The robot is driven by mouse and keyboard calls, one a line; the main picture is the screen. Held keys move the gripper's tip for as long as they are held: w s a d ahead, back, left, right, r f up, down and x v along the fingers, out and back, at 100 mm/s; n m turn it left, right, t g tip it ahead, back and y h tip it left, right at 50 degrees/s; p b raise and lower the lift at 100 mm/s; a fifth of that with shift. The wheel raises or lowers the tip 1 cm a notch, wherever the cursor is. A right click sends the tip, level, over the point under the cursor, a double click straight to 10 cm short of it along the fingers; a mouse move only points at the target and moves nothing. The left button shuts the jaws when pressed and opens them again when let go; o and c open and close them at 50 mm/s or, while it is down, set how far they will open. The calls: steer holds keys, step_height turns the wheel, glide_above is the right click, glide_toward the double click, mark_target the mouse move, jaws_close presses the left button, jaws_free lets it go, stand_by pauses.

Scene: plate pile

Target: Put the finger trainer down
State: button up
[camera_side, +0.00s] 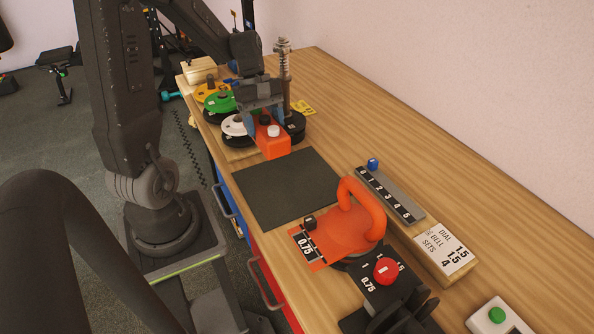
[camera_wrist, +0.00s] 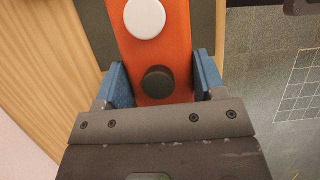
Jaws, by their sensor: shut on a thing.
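The finger trainer (camera_side: 273,147) is an orange block with a white round button on top. In the wrist view the finger trainer (camera_wrist: 175,55) shows a white and a black button. My gripper (camera_side: 262,118) is shut on it, with a blue pad against each side, as the wrist view of my gripper (camera_wrist: 160,85) shows. The block is at the far edge of a dark mat (camera_side: 287,187), beside the weight plates. I cannot tell whether its underside touches anything.
Green, yellow, white and black plates (camera_side: 236,124) crowd the far end, near an upright spring post (camera_side: 284,65). An orange kettlebell-shaped piece (camera_side: 345,228) stands at the near side of the mat, with a numbered rail (camera_side: 390,195) to its right. The mat's middle is clear.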

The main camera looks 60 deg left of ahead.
steer(key=w+d+f, duration=0.1)
steer(key=w+d, duration=0.1)
steer(key=w+d+f, duration=0.3)
steer(key=d+f, duration=0.1)
steer(key=d, duration=0.1)
steer(key=shift+w+f, duration=0.2)
steer(key=shift+w, duration=0.2)
steer(key=shift+f, duration=2.05)
steer(key=shift+f, duration=0.15)
steer(key=o, duration=1.1)
